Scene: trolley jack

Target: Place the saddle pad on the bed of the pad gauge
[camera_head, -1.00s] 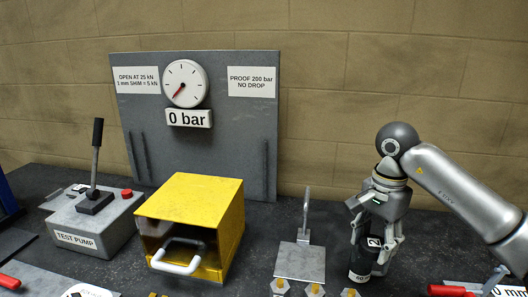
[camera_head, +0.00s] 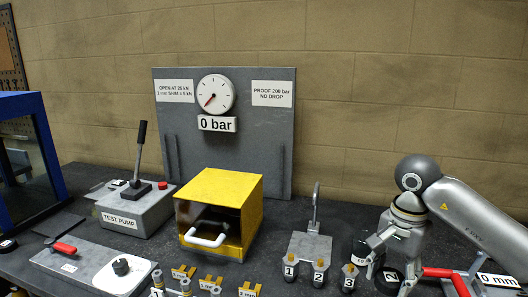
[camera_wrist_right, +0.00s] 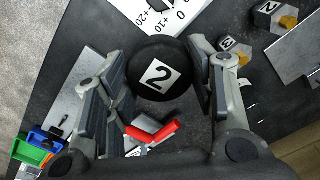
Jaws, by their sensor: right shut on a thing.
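The saddle pad, black and round with a white "2" label, is in my right gripper; it shows in the right wrist view (camera_wrist_right: 160,72) between the two fingers. In the head view my right gripper (camera_head: 388,277) holds it low over the bench, in front of a dark cylinder (camera_head: 365,247). What appears to be the pad gauge, with a "0 mm" readout (camera_head: 497,281) and a red handle (camera_head: 447,273), stands just right of the gripper, partly cut off by the frame. Its bed is mostly hidden. My left gripper is out of view.
Numbered blocks (camera_head: 320,270) stand left of the gripper, beside a grey plate with an upright hook (camera_head: 310,245). A yellow box (camera_head: 222,188), test pump (camera_head: 135,208) and gauge board (camera_head: 270,130) stand further left. A white scale card (camera_wrist_right: 150,18) lies beyond the pad in the wrist view.

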